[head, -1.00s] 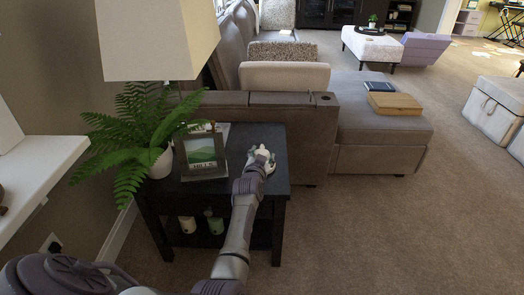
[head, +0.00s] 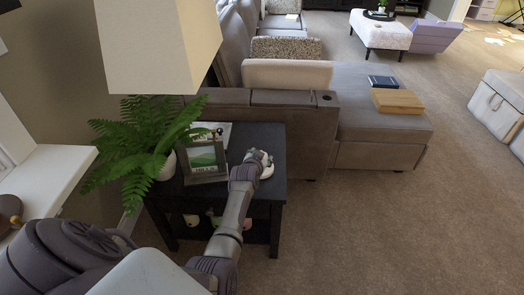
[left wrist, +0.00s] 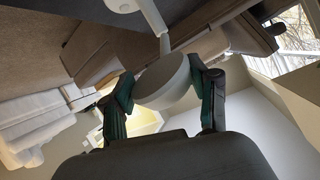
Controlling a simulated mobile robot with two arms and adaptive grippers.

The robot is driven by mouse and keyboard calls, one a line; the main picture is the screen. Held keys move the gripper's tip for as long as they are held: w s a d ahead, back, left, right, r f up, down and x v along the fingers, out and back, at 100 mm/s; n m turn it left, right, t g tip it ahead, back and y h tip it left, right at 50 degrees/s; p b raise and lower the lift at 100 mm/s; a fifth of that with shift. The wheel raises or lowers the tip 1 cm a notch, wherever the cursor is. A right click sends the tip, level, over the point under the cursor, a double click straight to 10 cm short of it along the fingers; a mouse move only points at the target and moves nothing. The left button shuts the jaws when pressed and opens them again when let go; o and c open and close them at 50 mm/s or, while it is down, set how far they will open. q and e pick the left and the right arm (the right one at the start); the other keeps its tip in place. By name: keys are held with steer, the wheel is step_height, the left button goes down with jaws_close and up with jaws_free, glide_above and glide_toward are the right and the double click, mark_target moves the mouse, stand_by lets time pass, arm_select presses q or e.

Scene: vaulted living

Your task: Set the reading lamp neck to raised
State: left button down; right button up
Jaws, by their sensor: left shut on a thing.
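The reading lamp is small and white. In the left wrist view its round head (left wrist: 163,80) sits between the two dark green fingers of my left gripper (left wrist: 160,95). Its thin neck (left wrist: 153,18) runs up from the head toward a pale disc-shaped base (left wrist: 122,4) at the top edge. In the head view my left gripper (head: 258,160) is over the right part of the dark side table, shut on the lamp head. A bit of the white lamp (head: 268,171) shows beside the fingers; my wrist hides most of it. My right gripper is not in view.
The dark side table (head: 268,137) also holds a picture frame (head: 204,160) and a potted fern (head: 145,140). A large lampshade (head: 160,45) hangs over its left side. A sofa (head: 300,125) stands right behind it. The carpet (head: 380,230) on the right is clear.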

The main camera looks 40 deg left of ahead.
arm_select(q)
steer(key=r+p, duration=0.1)
steer(key=w+r+g+h+p, duration=0.1)
steer(key=p, duration=0.1)
steer(key=r+g+p, duration=0.1)
steer(key=p, duration=0.1)
steer(key=shift+w+a, duration=0.35)
steer(key=shift+a, duration=0.05)
steer(key=shift+w+a+g+h, duration=0.25)
steer(key=shift+g+h, duration=0.15)
steer(key=shift+g, duration=0.2)
steer(key=shift+w+a+n+g, duration=0.1)
steer(key=shift+w+n+g, duration=0.2)
steer(key=shift+g, duration=0.1)
steer(key=shift+w+a+r+h, duration=0.1)
steer(key=shift+a+h, duration=0.05)
steer(key=shift+h, duration=0.15)
steer(key=shift+w+a+r, duration=0.15)
steer(key=shift+w+a, duration=0.1)
steer(key=shift+w, duration=0.25)
steer(key=shift+r, duration=0.2)
steer(key=shift+c, duration=1.3)
jaws_free()
